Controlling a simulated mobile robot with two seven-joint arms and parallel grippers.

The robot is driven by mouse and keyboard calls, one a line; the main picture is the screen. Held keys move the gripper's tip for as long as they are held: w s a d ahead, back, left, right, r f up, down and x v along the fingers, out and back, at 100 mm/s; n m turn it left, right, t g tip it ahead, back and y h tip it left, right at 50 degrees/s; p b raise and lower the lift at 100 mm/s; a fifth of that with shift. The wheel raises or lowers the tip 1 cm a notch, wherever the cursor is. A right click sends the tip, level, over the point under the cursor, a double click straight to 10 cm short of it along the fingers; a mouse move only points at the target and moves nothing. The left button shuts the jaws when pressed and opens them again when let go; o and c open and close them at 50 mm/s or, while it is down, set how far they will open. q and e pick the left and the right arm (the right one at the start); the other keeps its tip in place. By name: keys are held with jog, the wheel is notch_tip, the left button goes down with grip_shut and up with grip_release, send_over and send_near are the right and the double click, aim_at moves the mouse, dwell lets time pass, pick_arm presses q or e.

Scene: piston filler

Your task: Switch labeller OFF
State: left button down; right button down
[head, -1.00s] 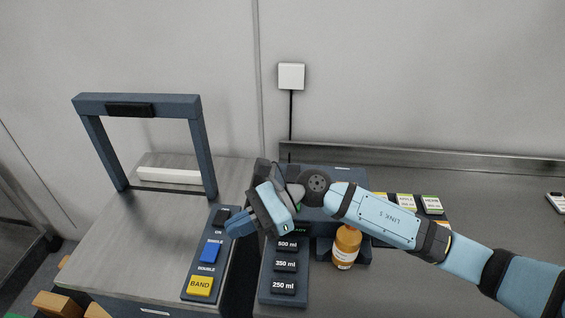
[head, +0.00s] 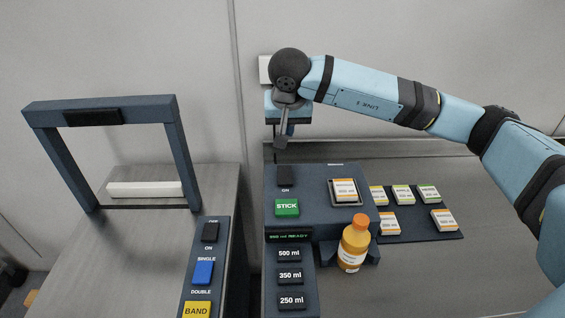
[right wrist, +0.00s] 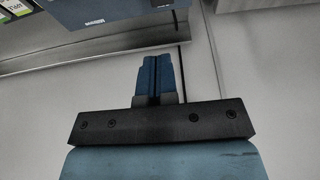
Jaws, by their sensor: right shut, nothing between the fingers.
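The labeller (head: 325,222) is a dark blue box with a green STICK button (head: 287,207) and a label in a small tray on top. Its black switch (head: 285,175) is at the back left of the top, with ON printed below it. I cannot tell which way the switch is tipped. My right gripper (head: 291,130) is shut and empty, pointing down above and behind the switch, apart from it. In the right wrist view its blue fingers (right wrist: 157,65) are together. My left gripper is not in view.
An orange bottle (head: 354,245) stands at the labeller's front. Size buttons (head: 290,276) are to its left. Several label packs (head: 402,195) lie on a dark mat to the right. A banding machine (head: 188,150) with its own switch and a yellow BAND button stands at left.

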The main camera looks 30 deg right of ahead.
aim_at(286, 168)
jog(key=shift+f, duration=0.15)
jog(key=x, duration=0.4)
jog(key=p+x, duration=0.1)
jog(key=x, duration=0.8)
jog(key=shift+s+a+f, duration=0.2)
jog(key=shift+s+f, duration=0.1)
jog(key=shift+f, duration=0.15)
